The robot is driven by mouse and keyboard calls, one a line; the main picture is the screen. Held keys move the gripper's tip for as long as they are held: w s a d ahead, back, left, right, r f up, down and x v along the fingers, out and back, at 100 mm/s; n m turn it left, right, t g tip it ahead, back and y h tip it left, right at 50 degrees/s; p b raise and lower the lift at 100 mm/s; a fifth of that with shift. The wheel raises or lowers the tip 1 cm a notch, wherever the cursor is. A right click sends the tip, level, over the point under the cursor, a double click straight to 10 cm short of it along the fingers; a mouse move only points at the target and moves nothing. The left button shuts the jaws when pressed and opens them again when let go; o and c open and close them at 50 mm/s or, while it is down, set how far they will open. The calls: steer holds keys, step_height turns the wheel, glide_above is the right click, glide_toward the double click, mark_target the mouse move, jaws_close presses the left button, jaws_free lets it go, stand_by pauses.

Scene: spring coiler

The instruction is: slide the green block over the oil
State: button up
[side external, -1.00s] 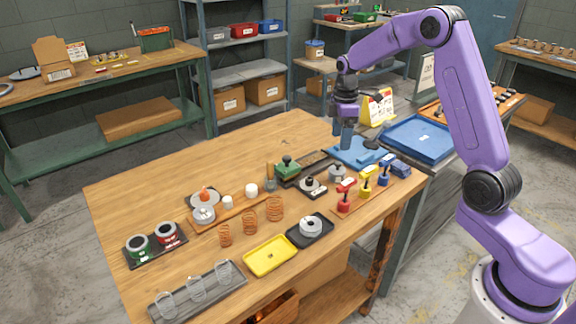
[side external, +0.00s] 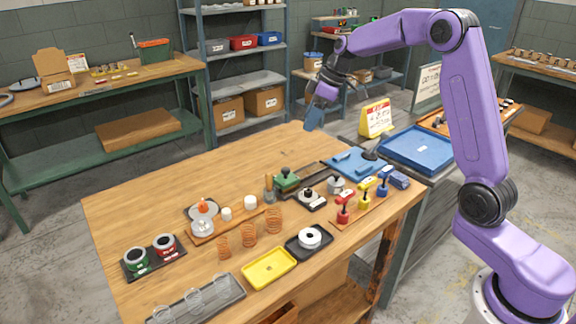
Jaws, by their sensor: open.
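The green block (side external: 286,181), with a dark green knob on top, sits on the wooden table at the left end of a long dark tray (side external: 318,180). The tray runs from the block toward the upper right. Oil cannot be made out clearly at this size; the tray's inside looks dark. My gripper (side external: 314,118) is open and empty, tilted, with its blue fingers pointing down and left. It is in the air above the table's back right edge, above and behind the block, clear of it.
A blue mat (side external: 357,164) with blue pieces lies right of the tray. A grey pot (side external: 336,184) and red, yellow and blue clamps (side external: 364,198) stand in front. Copper springs (side external: 249,233) and a yellow tray (side external: 269,268) are nearer. The table's back left is clear.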

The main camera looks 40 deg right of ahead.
mark_target(286, 169)
steer(key=x, duration=1.7)
jaws_close()
steer(key=d, duration=1.3)
steer(key=shift+d, duration=0.25)
